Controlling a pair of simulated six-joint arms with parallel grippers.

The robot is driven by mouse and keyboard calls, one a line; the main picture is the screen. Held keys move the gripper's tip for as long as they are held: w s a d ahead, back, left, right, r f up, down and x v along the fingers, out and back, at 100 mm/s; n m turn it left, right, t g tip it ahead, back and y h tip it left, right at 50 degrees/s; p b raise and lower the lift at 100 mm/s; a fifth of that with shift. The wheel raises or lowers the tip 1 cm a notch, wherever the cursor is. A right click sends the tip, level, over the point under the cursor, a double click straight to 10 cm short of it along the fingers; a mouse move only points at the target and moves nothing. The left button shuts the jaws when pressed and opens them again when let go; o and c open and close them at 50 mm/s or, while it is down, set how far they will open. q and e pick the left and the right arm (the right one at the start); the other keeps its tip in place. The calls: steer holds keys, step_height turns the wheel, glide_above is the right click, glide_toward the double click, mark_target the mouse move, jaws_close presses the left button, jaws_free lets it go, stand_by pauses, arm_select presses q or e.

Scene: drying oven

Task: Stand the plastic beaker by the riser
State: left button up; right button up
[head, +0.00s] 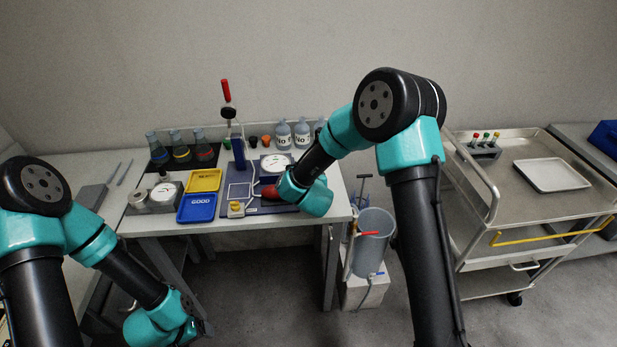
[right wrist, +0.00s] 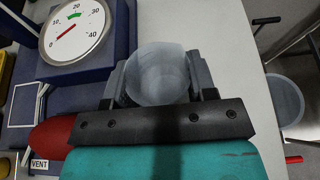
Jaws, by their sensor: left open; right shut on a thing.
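The plastic beaker (right wrist: 158,70) is a clear, greyish cup, seen from above in the right wrist view. My right gripper (right wrist: 158,92) is shut on it, with a grey finger on each side. The beaker is over the pale bench top, just right of the dark blue block with the dial; whether it touches the bench I cannot tell. In the head view my right wrist hides the beaker and the gripper. My left gripper (head: 203,326) is open, low in front of the bench and partly hidden by its wrist. I cannot tell for sure which piece is the riser.
The dial (head: 277,163) sits on the dark blue block. A red handle (right wrist: 52,138) lies near my right gripper. Blue and yellow trays (head: 197,208), flasks and bottles (head: 283,136) crowd the bench. A bucket (head: 372,236) stands right of the bench, beyond its edge.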

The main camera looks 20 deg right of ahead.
steer(key=shift+f, duration=0.15)
steer(key=o, duration=1)
steer(key=shift+r, duration=0.2)
steer(key=v, duration=1.2)
steer(key=shift+f, duration=0.15)
